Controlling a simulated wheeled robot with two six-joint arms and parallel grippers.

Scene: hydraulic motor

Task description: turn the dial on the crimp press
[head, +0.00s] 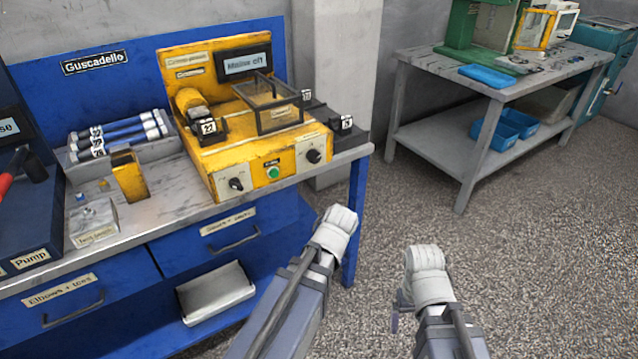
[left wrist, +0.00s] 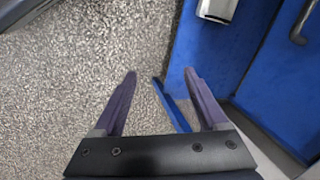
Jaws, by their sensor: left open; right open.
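The yellow crimp press (head: 215,165) stands on the blue workbench in the head view, with a clear-lidded box and a display on it. Its front panel carries a black dial (head: 236,184) on the left, a green button (head: 274,172) in the middle and another black dial (head: 313,156) on the right. My left gripper (left wrist: 160,73) is open and empty in the left wrist view, over the floor beside the blue bench, away from the dials. My right gripper (head: 395,316) shows only as a purple finger beside my right arm; it is well right of the press and mostly hidden.
The grey benchtop (head: 160,205) also holds blue-and-white cylinders (head: 120,135), a small yellow block (head: 128,177) and a labelled box (head: 94,224). A grey table (head: 440,70) stands back right; speckled floor lies between.

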